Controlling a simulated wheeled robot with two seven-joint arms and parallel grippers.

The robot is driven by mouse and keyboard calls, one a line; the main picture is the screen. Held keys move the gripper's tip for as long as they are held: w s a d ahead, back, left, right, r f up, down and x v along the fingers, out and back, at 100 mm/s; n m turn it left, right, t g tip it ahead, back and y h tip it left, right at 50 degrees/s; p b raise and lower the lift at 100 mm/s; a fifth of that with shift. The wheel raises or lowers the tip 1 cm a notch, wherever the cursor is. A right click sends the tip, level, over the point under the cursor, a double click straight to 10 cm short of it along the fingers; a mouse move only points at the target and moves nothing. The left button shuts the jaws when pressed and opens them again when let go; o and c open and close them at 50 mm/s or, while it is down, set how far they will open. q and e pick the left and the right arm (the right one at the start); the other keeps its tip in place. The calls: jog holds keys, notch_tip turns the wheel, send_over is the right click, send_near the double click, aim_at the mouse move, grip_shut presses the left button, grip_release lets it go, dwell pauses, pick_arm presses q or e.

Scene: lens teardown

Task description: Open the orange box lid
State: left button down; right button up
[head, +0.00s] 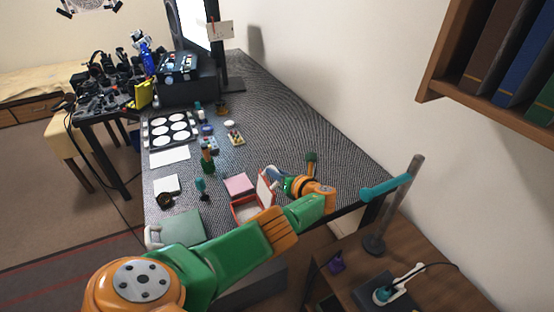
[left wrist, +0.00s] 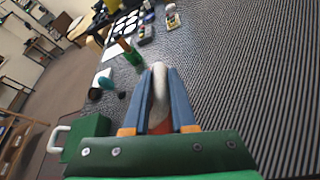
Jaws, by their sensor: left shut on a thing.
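The orange box (head: 238,211) stands near the front edge of the dark textured table, with a pale inside showing. Its lid (head: 265,188) is raised and stands steeply at the box's right side. My left gripper (head: 276,173) is just beyond the lid on its right. In the left wrist view its blue fingers (left wrist: 160,100) are shut around a curved white handle (left wrist: 160,85), with a bit of orange-red (left wrist: 178,127) below it. The wrist hides most of the lid there. My right gripper is in neither view.
A pink block (head: 239,184) lies close behind the box. A green box (head: 182,229) with a white handle is to the left. Small bottles, a white card (head: 166,185) and a tray of white discs (head: 171,129) lie farther back.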

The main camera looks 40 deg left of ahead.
pick_arm(q)
jog(key=c, duration=0.8)
grip_release()
jog(key=shift+f, duration=0.1)
jog(key=shift+o, duration=0.2)
jog(key=shift+w+a+f, duration=0.2)
jog(key=shift+w+a, duration=0.05)
jog(key=shift+s+r, duration=0.1)
jog(key=shift+d+r, duration=0.15)
jog(key=p+v, duration=0.4)
jog(key=v, duration=0.3)
